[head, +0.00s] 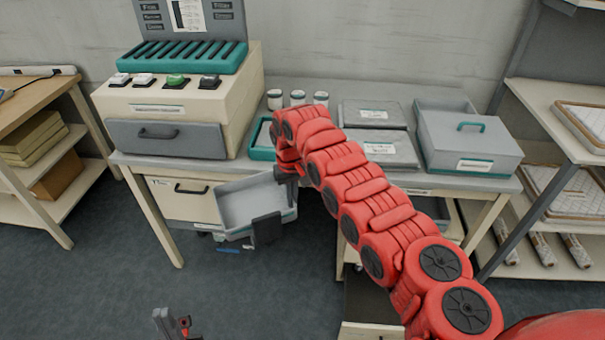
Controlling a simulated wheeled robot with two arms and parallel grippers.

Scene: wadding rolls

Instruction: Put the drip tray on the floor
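The drip tray (250,203) is a shallow grey tray with a teal lower edge and a dark block on its front side. It is in front of the table's front edge, below the tabletop and above the floor (120,285), and looks tilted. My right gripper (290,188), at the end of the red arm, is at the tray's back right rim and appears shut on it. The arm partly hides the fingertips. My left gripper (175,325) is low at the bottom edge, apart from the tray; its finger gap is unclear.
The table (310,92) carries a cream machine (245,95), white jars, flat grey cases and a lidded grey box (468,138). A cream drawer unit (180,205) is under it. Shelves stand at left and right. A blue strip (228,250) lies below the tray. The left foreground floor is clear.

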